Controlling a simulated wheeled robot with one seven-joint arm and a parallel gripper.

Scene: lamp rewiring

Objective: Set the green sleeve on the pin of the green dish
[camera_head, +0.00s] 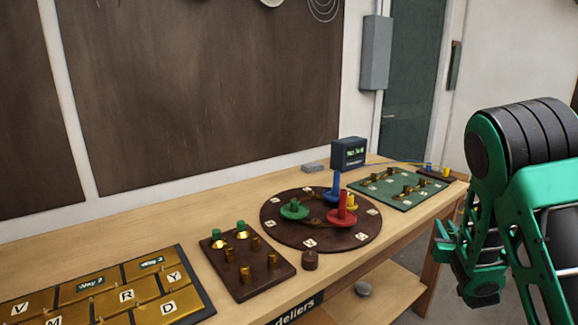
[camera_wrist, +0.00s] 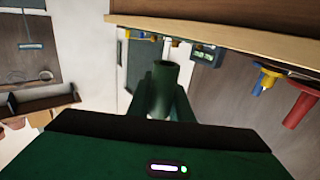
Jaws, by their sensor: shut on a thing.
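The green dish (camera_head: 295,211) lies at the left of a dark round board (camera_head: 317,239) on the bench, with a short green pin standing up from it. My gripper (camera_head: 442,236) is off to the right of the board, beyond the bench's front edge. In the wrist view my gripper (camera_wrist: 162,100) is shut on a dark green sleeve (camera_wrist: 165,74), a hollow tube whose open end shows past the fingers. The sleeve is well apart from the dish. In the head view I cannot tell the sleeve from the green gripper.
On the round board stand a red dish (camera_head: 341,215), a blue pin (camera_head: 336,185) and a yellow piece (camera_head: 351,203). A brown block (camera_head: 250,283) with pegs is left of it, a green board (camera_head: 386,198) right. A small dark display box (camera_head: 348,152) stands behind.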

